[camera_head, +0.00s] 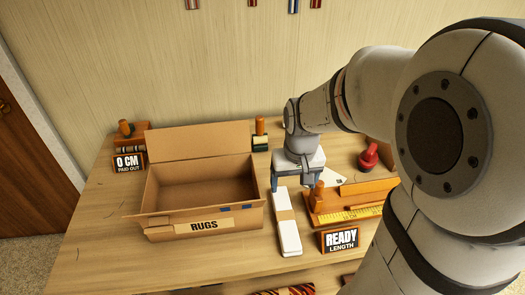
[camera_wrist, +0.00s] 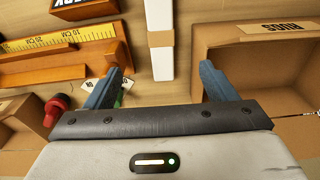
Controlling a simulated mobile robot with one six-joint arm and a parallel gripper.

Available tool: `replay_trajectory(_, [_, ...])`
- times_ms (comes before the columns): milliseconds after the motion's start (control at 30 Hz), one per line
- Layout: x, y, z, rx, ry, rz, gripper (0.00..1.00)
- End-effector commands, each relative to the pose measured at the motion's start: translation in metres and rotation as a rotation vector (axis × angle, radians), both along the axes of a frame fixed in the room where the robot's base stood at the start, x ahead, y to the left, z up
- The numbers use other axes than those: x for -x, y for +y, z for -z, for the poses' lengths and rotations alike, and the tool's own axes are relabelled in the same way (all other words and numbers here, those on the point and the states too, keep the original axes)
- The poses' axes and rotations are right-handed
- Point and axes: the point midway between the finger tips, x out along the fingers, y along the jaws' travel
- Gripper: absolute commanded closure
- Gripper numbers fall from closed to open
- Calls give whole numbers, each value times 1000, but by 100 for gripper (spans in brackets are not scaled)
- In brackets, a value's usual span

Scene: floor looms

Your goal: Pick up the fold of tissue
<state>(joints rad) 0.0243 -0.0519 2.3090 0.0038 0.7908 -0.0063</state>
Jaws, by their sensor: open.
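The fold of tissue looks to be the long flat white strip (camera_head: 289,238) with a tan band around it. It lies on the table between the RUGS box and the ruler fixture. In the wrist view the white strip (camera_wrist: 161,65) runs up the picture, its near end between my fingers. My gripper (camera_head: 296,187) is open and empty, above the strip's far end. In the wrist view my gripper (camera_wrist: 160,70) has one finger on each side of the strip, apart from it. The height gap is hard to judge.
An open cardboard box (camera_head: 205,228) labelled RUGS stands left of the strip. A wooden fixture with a yellow ruler (camera_head: 350,214) and a READY LENGTH sign (camera_head: 340,240) are close on its right. A red object (camera_head: 368,156) stands behind. Table at the front left is clear.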

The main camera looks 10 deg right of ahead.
Motion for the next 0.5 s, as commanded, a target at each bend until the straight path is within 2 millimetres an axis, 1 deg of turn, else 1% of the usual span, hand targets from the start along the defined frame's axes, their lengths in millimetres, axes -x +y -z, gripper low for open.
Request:
replay_trajectory(33, [-11, 0, 33, 0, 26, 2, 22])
replay_trajectory(100, [-24, 1, 57, -1, 49, 6, 22])
replay_trajectory(200, [-36, 1, 84, 0, 73, 10, 22])
replay_trajectory(333, [-44, 1, 103, 0, 91, 12, 22])
replay_trajectory(500, [-46, 1, 120, 0, 98, 14, 22])
